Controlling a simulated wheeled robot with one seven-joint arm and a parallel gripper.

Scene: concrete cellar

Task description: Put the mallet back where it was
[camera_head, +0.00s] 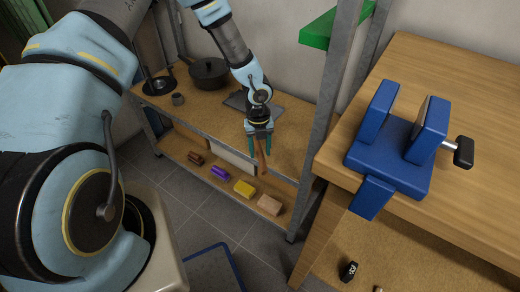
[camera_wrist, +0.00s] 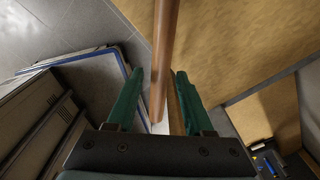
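My gripper (camera_head: 261,150), with green fingers, is low at the front edge of the far shelf unit. A brown wooden handle (camera_head: 263,163), likely the mallet's, shows at its fingertips and points down. In the wrist view the handle (camera_wrist: 164,50) runs between the two green fingers (camera_wrist: 160,72) and leaves at the top edge. Narrow gaps seem to show beside the handle, so I cannot tell whether the fingers press on it. No mallet head shows in either view.
The far shelf unit (camera_head: 206,114) holds a black pan (camera_head: 208,72) on top; a purple block (camera_head: 220,172), yellow block (camera_head: 244,189) and tan block (camera_head: 270,204) lie on its lower shelf. A workbench (camera_head: 471,78) with a blue vise (camera_head: 385,150) stands right.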

